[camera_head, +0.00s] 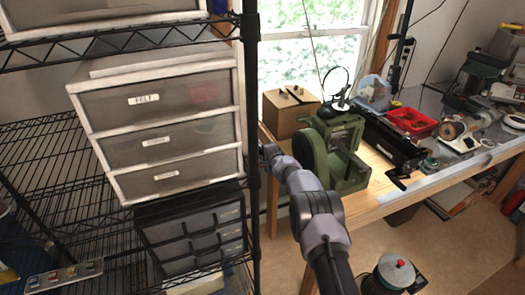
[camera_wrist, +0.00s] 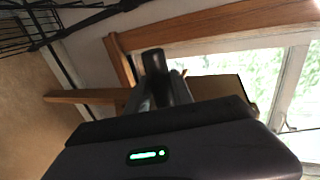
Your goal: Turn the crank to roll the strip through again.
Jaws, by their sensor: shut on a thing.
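A green rolling machine (camera_head: 347,165) with a large round side wheel (camera_head: 309,156) stands on the wooden bench. My gripper (camera_head: 268,152) is at the left of this machine, close to the black shelf post. In the wrist view my gripper (camera_wrist: 166,88) is shut on a dark upright piece (camera_wrist: 153,61), which looks like the crank's handle. The rest of the crank is hidden behind my arm and gripper. I cannot make out the strip in either view.
A wire rack with drawer units (camera_head: 160,125) stands close on the left. A wooden box (camera_head: 290,110) sits behind the green machine. A black machine with its own small crank (camera_head: 400,179) and a red tray (camera_head: 411,121) are to the right.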

